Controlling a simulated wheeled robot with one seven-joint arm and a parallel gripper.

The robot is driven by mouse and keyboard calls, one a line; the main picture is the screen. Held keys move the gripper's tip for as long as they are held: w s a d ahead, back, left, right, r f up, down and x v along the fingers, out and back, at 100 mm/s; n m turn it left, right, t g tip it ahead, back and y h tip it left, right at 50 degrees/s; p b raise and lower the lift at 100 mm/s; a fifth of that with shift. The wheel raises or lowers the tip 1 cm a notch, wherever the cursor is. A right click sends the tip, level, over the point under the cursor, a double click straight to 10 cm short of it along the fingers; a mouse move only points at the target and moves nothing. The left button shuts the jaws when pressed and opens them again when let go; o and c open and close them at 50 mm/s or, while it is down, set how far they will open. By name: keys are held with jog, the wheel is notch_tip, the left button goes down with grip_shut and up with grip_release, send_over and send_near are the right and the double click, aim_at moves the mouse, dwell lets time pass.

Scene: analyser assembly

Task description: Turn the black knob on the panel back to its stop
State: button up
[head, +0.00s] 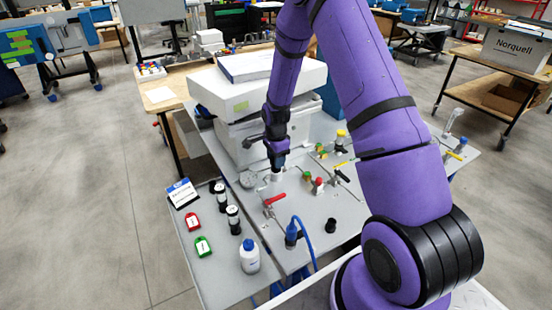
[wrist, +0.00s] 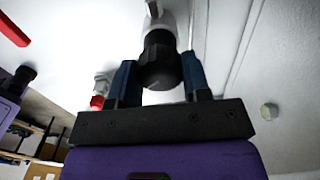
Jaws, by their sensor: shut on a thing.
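The black knob (wrist: 160,62) sits on a pale stem, in the wrist view, between the two dark blue fingers of my gripper (wrist: 160,85). The fingers are shut on its sides. In the head view my gripper (head: 277,158) points down over the grey panel (head: 315,257), above a pale fitting. There the fingers hide most of the knob. I cannot tell from the pictures how far the knob is turned.
A red lever (head: 275,199) and a round gauge (head: 247,180) are close to my gripper. A blue connector with a cable (head: 291,233) and a black cap (head: 331,226) stand nearer. A white box (head: 255,95) stands behind. A bottle (head: 249,257) stands at front left.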

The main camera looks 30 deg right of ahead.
jog(key=n, duration=0.7)
jog(key=shift+n, duration=0.4)
jog(key=n, duration=1.4)
jog(key=shift+n, duration=0.3)
jog(key=n, duration=0.3)
jog(key=shift+n, duration=1.9)
